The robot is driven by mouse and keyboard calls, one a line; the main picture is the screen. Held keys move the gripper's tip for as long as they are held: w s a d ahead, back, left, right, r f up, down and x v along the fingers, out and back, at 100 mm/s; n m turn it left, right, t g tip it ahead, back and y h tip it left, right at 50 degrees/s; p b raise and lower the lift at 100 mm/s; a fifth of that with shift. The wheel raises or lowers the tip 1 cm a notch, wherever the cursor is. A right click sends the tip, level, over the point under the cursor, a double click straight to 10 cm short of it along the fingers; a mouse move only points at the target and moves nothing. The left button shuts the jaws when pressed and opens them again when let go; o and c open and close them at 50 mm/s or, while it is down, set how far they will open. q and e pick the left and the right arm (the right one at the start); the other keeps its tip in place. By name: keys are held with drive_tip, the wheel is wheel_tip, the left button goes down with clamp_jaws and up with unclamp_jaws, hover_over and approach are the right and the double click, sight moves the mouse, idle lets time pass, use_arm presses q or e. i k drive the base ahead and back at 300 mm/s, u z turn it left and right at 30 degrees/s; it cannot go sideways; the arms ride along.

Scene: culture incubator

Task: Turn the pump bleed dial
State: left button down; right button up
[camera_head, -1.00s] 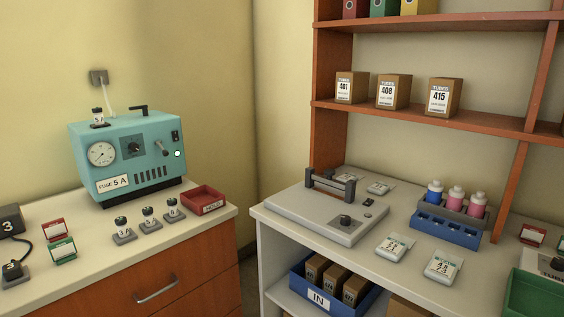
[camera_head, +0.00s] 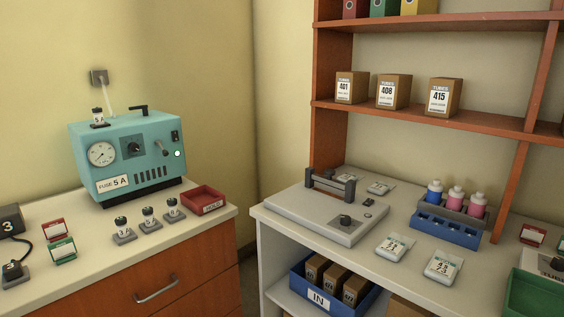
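A teal pump-like box (camera_head: 125,170) stands on the left counter against the wall. Its front carries a round white gauge (camera_head: 102,154), a dark dial (camera_head: 134,147) on a square plate, a lever (camera_head: 164,149), a black switch and a lit white lamp. A label below the gauge reads "FUSE 5 A". I cannot tell from the markings which control is the bleed dial; the dark dial in the middle is the one that looks like a dial. Neither of my grippers shows in the head view.
Several small fuse-like pieces (camera_head: 148,218) and a red tray (camera_head: 203,200) sit before the box. Red and green cards (camera_head: 62,250) stand at left. The right bench holds a grey flat device (camera_head: 318,216), a blue bottle rack (camera_head: 445,229) and packets. A gap separates the counters.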

sight(133, 146)
drive_tip(key=u, duration=1.9)
drive_tip(key=i, duration=0.95)
drive_tip(key=z, duration=0.5)
